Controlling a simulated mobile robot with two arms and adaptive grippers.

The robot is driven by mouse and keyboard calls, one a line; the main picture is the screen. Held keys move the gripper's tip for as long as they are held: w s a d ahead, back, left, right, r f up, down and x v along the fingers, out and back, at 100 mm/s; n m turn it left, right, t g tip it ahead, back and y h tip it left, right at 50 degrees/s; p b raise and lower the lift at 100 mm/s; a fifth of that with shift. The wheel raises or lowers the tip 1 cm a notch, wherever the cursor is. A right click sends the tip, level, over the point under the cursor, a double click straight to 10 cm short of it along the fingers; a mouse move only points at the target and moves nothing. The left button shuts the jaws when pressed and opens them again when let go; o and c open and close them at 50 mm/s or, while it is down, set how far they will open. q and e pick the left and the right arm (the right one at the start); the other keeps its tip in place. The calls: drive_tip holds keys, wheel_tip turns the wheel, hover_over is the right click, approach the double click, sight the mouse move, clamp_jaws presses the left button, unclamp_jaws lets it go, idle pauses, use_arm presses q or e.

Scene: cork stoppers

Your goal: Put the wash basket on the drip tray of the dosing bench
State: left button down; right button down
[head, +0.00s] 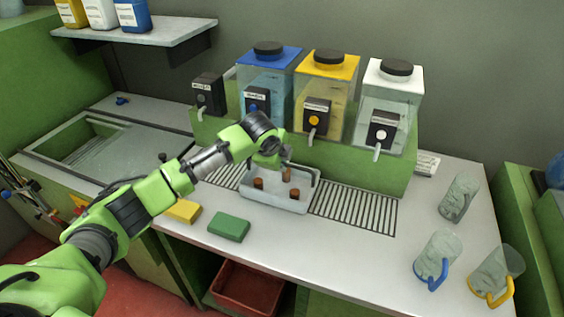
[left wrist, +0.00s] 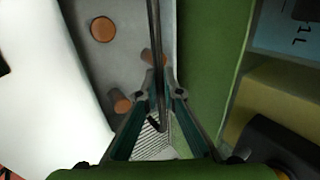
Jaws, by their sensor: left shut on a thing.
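The wash basket (head: 277,203) is a pale grey tub with several brown corks (head: 294,193) in it. It is at the middle of the slatted drip tray (head: 355,207), under the dispensers; I cannot tell whether it rests on the slats or hangs just above them. My left gripper (head: 286,168) is over its back side, shut on its handle. In the left wrist view the handle is a thin dark bar (left wrist: 155,40) running between the fingers (left wrist: 160,98), with the basket floor (left wrist: 130,60) and corks beside it. My right gripper is out of view.
Dispensers with blue (head: 270,58), yellow (head: 328,66) and white (head: 395,75) lids stand on a green stand behind. Yellow (head: 184,211) and green (head: 229,227) blocks lie in front. Several clear jugs (head: 437,258) stand at right. A sink (head: 85,150) is at left.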

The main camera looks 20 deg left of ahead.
use_arm(q)
drive_tip(key=shift+r, duration=0.1)
drive_tip(key=c, duration=2.2)
unclamp_jaws()
drive_tip(key=b+v, duration=0.1)
drive_tip(key=v, duration=1.1)
drive_tip(key=shift+b, duration=0.3)
